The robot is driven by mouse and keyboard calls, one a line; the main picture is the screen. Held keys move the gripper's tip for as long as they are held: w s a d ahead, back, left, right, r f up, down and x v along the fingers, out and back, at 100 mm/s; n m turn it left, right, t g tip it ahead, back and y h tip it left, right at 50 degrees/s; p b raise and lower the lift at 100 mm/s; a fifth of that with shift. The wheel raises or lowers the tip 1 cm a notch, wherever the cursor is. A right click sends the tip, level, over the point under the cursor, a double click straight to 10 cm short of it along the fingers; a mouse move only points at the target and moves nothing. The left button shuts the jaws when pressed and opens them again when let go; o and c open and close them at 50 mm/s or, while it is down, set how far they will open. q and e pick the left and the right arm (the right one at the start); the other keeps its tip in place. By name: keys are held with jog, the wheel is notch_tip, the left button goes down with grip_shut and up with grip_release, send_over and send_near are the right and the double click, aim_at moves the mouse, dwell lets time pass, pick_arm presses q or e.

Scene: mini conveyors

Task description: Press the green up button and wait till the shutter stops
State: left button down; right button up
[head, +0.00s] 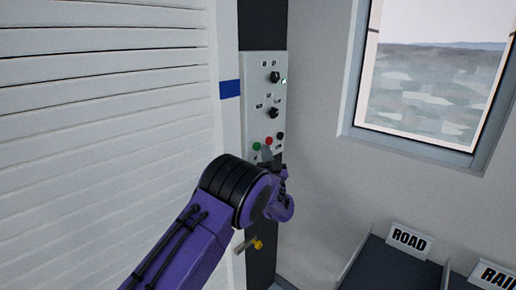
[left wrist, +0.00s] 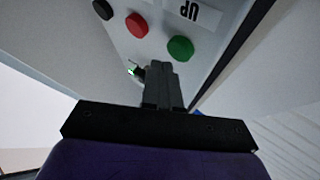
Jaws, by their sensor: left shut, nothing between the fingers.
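The green up button (head: 257,146) is at the lower left of a grey control panel (head: 256,100). In the left wrist view the green button (left wrist: 180,48) sits beside an "UP" label (left wrist: 188,11). My left gripper (head: 266,157) is shut and empty, just below the buttons. In the left wrist view its fingertips (left wrist: 160,66) are near the green button, with a visible gap, and the button is not covered. The white slatted shutter (head: 100,90) fills the left of the head view; its bottom edge is out of view. My right gripper is not in view.
A red button (head: 268,141) and a black button (head: 280,136) sit beside the green one. Two dark selector knobs are higher on the panel. Bins with "ROAD" (head: 410,241) and "RAIL" signs stand at lower right.

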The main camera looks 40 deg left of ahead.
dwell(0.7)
pick_arm(q)
jog(key=shift+a, duration=0.45)
